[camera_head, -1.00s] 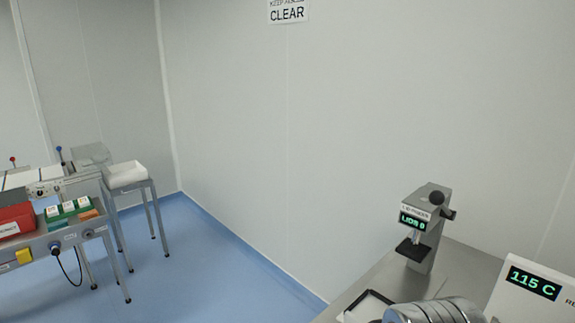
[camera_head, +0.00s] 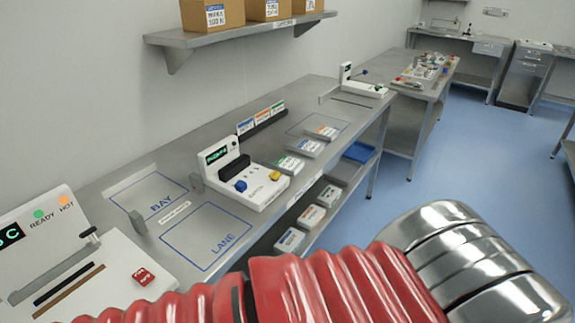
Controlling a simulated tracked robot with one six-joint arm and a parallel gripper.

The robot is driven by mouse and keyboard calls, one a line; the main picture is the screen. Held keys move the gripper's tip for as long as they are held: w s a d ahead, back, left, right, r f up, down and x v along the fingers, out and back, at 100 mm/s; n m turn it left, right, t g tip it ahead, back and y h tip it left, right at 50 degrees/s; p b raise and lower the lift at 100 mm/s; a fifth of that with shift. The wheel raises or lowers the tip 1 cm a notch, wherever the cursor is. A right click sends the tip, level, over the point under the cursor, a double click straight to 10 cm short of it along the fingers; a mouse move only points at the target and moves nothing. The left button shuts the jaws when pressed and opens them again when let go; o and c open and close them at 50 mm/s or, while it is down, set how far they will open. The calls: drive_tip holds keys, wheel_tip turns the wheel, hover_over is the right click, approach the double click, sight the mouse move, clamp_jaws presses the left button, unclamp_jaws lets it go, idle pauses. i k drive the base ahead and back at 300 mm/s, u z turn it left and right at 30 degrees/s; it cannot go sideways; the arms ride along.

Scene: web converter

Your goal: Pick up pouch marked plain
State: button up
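I cannot read a plain mark on anything here. Flat white packs with coloured labels lie on the steel bench (camera_head: 330,92): a green-labelled pack (camera_head: 289,166), a blue-labelled pack (camera_head: 306,149) and an orange-labelled pack (camera_head: 324,132). More white packs (camera_head: 311,217) sit on the shelf below the bench. Whether any of these is the pouch cannot be told. My red-sleeved arm with metal segments crosses the lower part of the view. My gripper is out of view.
A white machine with a display (camera_head: 250,180) stands mid-bench. Outlined areas BAY (camera_head: 153,196) and LANE (camera_head: 208,238) look empty. A heated unit (camera_head: 60,250) marked READY and HOT is at left. A wall shelf (camera_head: 240,35) holds boxes. Blue floor (camera_head: 445,160) is clear at right.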

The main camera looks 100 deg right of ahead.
sight(291, 167)
drive_tip(key=z, duration=3.3)
drive_tip(key=k, duration=0.35)
drive_tip(key=z, duration=0.2)
drive_tip(key=i, duration=0.25)
drive_tip(key=z, duration=0.05)
